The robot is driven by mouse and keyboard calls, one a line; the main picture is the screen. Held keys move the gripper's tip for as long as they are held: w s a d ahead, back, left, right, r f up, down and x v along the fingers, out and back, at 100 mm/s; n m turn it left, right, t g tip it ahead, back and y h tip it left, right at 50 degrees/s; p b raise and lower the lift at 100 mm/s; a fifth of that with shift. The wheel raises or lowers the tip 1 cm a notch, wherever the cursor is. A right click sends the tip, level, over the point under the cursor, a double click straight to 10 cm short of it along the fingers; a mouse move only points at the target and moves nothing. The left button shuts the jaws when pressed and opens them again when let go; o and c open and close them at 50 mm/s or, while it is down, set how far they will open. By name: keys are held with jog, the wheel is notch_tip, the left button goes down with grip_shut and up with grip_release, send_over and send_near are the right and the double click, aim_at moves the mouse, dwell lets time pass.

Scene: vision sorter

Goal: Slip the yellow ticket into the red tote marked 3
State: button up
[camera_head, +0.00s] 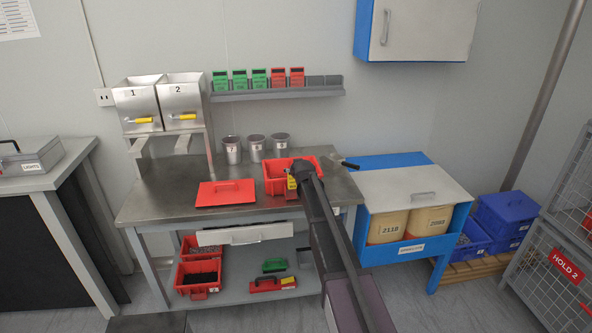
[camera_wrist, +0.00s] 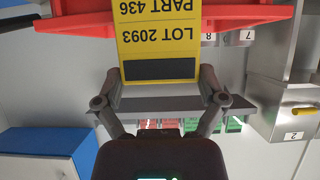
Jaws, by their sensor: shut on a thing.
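A red tote (camera_head: 270,186) stands on the steel bench, right of centre; I cannot read a number on it. My gripper (camera_head: 297,178) is at the tote's front right and is shut on the yellow ticket (camera_head: 292,183). In the wrist view, which is upside down, the ticket (camera_wrist: 158,38) reads LOT 2093, PART 436, with a dark band at its edge by the fingers (camera_wrist: 160,82). It overlaps the red tote's wall (camera_wrist: 235,18) there. I cannot tell whether ticket and tote touch. My arm hides part of the tote's right side.
Several metal cups (camera_head: 256,148) stand behind. A shelf (camera_head: 310,93) holds green and red boxes. More red bins (camera_head: 200,277) sit on the lower shelf. A blue cabinet (camera_head: 385,163) stands right.

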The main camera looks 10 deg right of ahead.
jog(key=shift+s, duration=0.1)
dwell(0.7)
jog(key=shift+w+f, duration=0.2)
dwell(1.1)
jog(key=shift+f+b, duration=1.25)
jog(key=shift+f, duration=0.05)
dwell(2.9)
jog(key=o, duration=0.6)
jog(key=shift+r, duration=0.15)
dwell(0.4)
